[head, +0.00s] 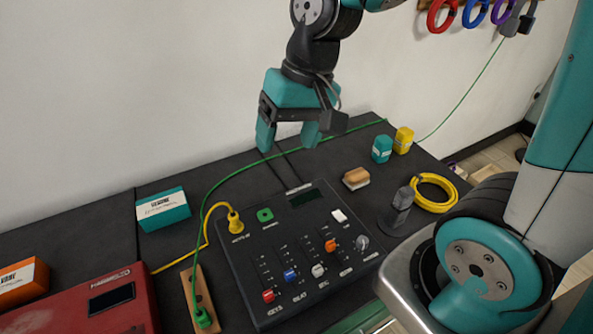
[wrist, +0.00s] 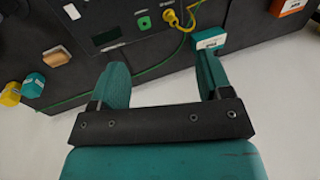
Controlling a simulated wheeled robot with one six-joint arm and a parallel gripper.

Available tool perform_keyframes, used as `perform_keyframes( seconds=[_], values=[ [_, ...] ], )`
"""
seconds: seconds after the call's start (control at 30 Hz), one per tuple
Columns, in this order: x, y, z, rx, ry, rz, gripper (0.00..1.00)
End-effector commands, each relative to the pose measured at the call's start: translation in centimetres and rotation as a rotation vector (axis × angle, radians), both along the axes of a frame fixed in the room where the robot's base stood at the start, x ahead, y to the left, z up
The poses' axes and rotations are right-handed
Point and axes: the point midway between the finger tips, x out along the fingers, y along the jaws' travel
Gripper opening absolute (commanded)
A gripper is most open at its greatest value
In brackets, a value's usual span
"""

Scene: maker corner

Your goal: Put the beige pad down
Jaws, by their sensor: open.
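The beige pad (head: 356,178) lies on the dark bench top, right of the mixer panel's upper edge. It has a tan top and a pale underside. It also shows in the wrist view (wrist: 56,57), at the left. My gripper (head: 288,142) is open and empty, raised above the back of the bench, to the left of the pad and apart from it. In the wrist view my gripper (wrist: 160,80) has its two teal fingers spread with nothing between them.
A mixer panel (head: 292,215) with sliders fills the middle. A teal box (head: 163,209), a red device (head: 85,305), teal (head: 382,149) and yellow (head: 403,140) blocks, a dark grey upright object (head: 401,208) and a yellow cable coil (head: 447,190) stand around. A green cable crosses behind the panel.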

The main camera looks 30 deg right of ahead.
Motion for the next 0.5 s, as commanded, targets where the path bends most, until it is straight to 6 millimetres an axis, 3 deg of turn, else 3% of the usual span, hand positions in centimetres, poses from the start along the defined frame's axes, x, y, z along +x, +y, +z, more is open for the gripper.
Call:
perform_keyframes(
  seconds=[0.03, 0.1, 0.2, 0.33, 0.5],
  values=[
    [-2.5, 1.8, 1.2, 0.014, -0.037, 0.147, 0.72],
    [-5.5, 3.5, 2.2, 0.032, -0.077, 0.324, 0.72],
    [-8.7, 4.9, 3.0, 0.05, -0.119, 0.512, 0.72],
    [-10.9, 5.6, 3.4, 0.062, -0.147, 0.638, 0.72],
    [-11.2, 5.7, 3.4, 0.065, -0.151, 0.662, 0.72]
  ],
)
